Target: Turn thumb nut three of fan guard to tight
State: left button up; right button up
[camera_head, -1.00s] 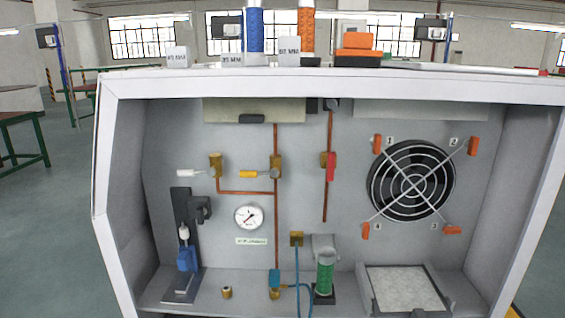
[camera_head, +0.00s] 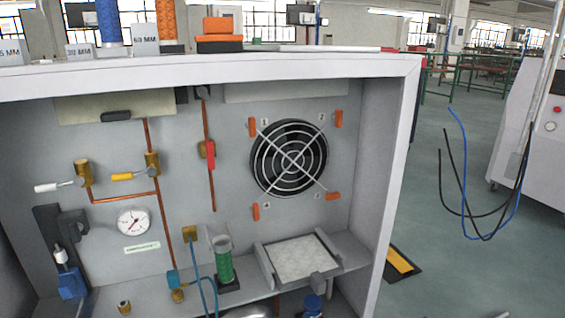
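The fan guard (camera_head: 291,158) is a round wire grille over a black fan on the cabinet's back wall. Orange thumb nuts sit at its corners. The lower right one, thumb nut three (camera_head: 333,196), lies about horizontal; its number label is too small to read surely. The upper left nut (camera_head: 252,127), upper right nut (camera_head: 339,118) and lower left nut (camera_head: 256,212) stand about upright. Nothing covers the guard or its nuts. Neither of my grippers is in view.
The white cabinet's right side wall (camera_head: 383,170) stands right of the fan. A tray with a pale panel (camera_head: 300,258) lies below it. A green cylinder (camera_head: 224,262), gauge (camera_head: 133,222) and valves are to the left. Hanging cables (camera_head: 465,190) and open floor are at right.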

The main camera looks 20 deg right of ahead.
aim_at(330, 195)
jog(key=k+l, duration=0.15)
jog(key=l, duration=0.3)
jog(key=k+l+z, duration=0.15)
jog(key=l, duration=0.8)
jog(key=k+l+z, duration=0.15)
jog(key=l, duration=0.35)
jog(key=k+l, duration=0.1)
jog(key=l, duration=0.4)
